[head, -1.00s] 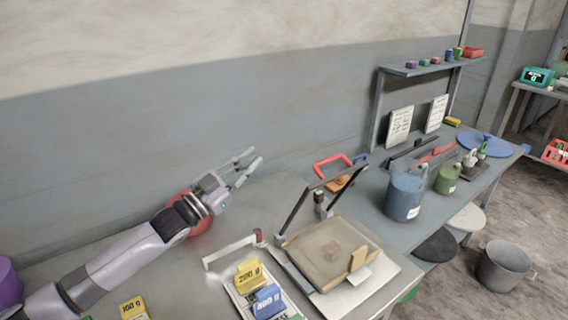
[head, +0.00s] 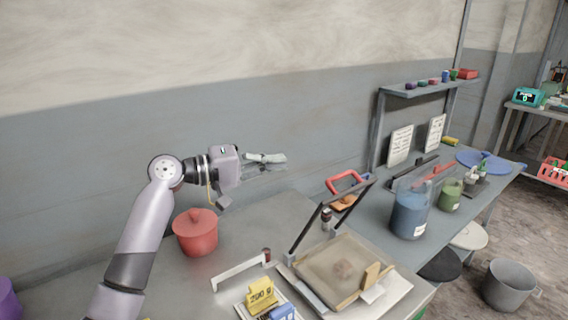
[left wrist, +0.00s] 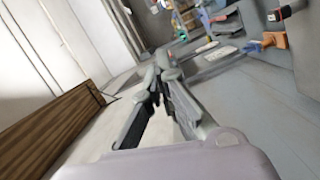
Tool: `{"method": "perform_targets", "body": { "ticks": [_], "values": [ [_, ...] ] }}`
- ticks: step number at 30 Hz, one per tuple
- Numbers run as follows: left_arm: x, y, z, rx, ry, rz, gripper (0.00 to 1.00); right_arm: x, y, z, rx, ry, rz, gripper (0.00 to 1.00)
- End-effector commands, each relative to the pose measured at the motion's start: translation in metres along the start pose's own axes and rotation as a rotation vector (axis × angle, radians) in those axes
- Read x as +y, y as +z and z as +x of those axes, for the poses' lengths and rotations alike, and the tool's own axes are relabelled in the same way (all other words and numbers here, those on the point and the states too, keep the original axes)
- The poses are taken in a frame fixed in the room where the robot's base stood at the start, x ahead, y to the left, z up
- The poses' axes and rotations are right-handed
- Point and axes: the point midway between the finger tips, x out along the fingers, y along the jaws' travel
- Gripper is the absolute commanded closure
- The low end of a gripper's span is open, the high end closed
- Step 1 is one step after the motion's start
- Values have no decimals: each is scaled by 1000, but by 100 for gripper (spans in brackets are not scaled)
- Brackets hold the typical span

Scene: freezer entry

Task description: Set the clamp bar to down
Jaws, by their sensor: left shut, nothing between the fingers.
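A dark hinged bar frame (head: 307,229), which looks like the clamp bar, stands raised and tilted over a tan board (head: 343,268) with a wooden block on its front edge. A pale bar with a red end knob (head: 240,268) lies just left of it; I cannot tell for certain which is the clamp bar. My right gripper is not in view.
A red lidded pot (head: 196,234) stands on the bench below my left arm. Yellow and blue weights (head: 262,296) sit in front. A blue container (head: 410,212) and a green one (head: 450,195) stand to the right. A grey wall runs behind.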

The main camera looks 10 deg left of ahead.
Motion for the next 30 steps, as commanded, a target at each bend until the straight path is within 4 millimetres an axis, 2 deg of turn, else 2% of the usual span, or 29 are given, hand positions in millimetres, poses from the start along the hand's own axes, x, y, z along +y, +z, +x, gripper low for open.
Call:
{"method": "perform_targets", "body": {
  "ticks": [2,13,16,21,30],
  "values": [
    [5,0,14,-1,2,-2,100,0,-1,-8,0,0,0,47],
    [3,1,90,1,-2,1,100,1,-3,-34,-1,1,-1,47],
    [2,19,91,2,-3,2,100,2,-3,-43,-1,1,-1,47],
    [1,34,94,4,-2,2,100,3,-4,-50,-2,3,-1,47],
    [-1,38,96,4,-2,3,100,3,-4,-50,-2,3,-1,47]
  ]
}}
